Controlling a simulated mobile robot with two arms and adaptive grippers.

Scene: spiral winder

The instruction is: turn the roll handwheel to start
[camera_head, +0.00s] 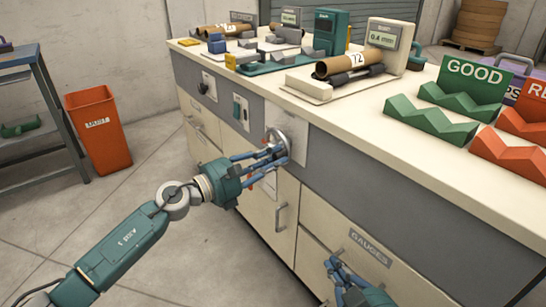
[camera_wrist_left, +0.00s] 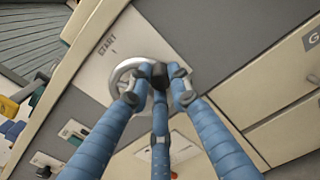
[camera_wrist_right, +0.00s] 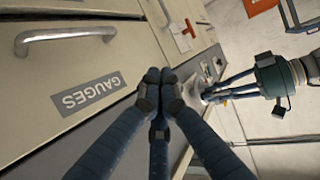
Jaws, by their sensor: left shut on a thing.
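The roll handwheel (camera_head: 285,135) is a small silvery wheel on the front of the cabinet, on a light plate (camera_wrist_left: 98,55) marked START in the left wrist view. My left gripper (camera_head: 275,153) has its blue fingers closed on the rim of the wheel; the left wrist view shows the fingertips (camera_wrist_left: 160,75) over the rim (camera_wrist_left: 124,70), hiding part of it. My right gripper (camera_head: 334,265) is low in front of the GAUGES drawer (camera_head: 350,262). Its fingertips (camera_wrist_right: 158,78) are together with nothing visible between them.
The counter above holds a cardboard roll (camera_head: 345,64) on a stand, a green GOOD rack (camera_head: 440,110) and a red rack (camera_head: 515,145). Drawer handles (camera_head: 281,217) stick out below. A red bin (camera_head: 98,130) stands on the open floor at left, beside a blue-grey shelf (camera_head: 45,95).

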